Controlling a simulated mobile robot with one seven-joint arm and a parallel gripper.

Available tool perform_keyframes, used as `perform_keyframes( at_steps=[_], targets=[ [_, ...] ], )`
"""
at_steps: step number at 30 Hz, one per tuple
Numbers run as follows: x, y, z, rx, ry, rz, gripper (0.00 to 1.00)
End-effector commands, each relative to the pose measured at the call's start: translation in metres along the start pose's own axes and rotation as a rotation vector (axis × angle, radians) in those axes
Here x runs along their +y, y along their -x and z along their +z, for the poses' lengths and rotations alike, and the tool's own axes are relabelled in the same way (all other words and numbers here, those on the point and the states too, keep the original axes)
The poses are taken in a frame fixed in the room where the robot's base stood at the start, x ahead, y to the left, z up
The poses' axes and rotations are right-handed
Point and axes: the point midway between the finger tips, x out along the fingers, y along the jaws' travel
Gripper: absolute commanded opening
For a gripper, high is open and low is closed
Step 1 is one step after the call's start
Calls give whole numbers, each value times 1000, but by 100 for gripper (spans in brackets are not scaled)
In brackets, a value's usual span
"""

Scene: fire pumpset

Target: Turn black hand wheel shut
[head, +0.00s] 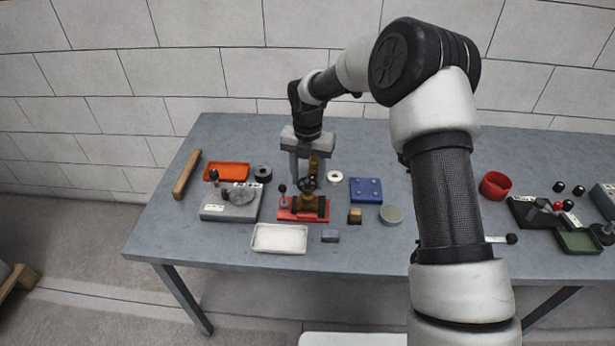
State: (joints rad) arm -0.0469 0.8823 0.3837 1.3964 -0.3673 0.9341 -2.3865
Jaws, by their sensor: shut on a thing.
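A brass valve (313,200) stands upright on a red base (288,214) near the middle of the table. Its small black hand wheel (308,184) shows at the front of the valve. My gripper (308,172) points down from above at the valve, one finger to each side, and is shut on the hand wheel. The fingertips and the exact contact are small and partly hidden. How far the wheel is turned cannot be told. A small black-knobbed lever (282,190) stands on the left of the red base.
A grey block with a round dial (228,207), an orange tray (228,171) and a white tray (279,239) lie left and in front. A blue plate (366,190), wooden block (355,216) and round grey-green disc (391,214) are right. A red cup (494,185) stands farther right.

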Motion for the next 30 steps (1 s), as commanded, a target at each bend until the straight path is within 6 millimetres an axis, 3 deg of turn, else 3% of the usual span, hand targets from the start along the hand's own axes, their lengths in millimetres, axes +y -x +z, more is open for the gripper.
perform_keyframes(
  at_steps=[30],
  targets=[
    [0, 1, 1, -3, -967, 2, 23]
  ],
)
